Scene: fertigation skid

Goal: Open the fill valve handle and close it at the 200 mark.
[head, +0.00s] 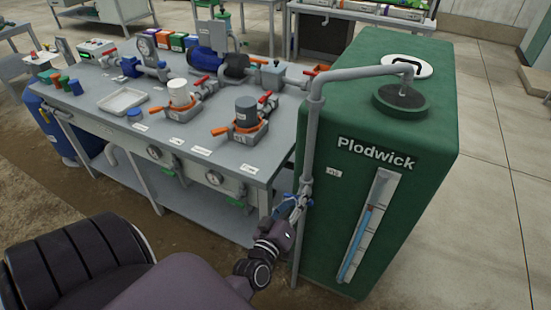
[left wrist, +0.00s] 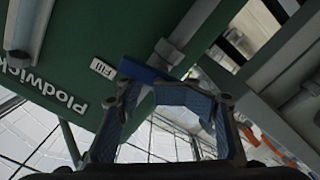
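The green Plodwick tank (head: 410,130) stands at the right. A grey fill pipe (head: 313,140) runs down its front corner and over to the lid. On this pipe, a small blue fill valve handle (head: 305,196) shows beside my left gripper (head: 290,208), partly hidden by it. My right gripper is out of view.
A grey workbench (head: 215,150) left of the pipe carries pumps, red-handled valves and two filter housings. Small gauges (head: 214,178) sit on its front edge. A blue drum (head: 55,130) stands at its far left. The floor right of the tank is clear.

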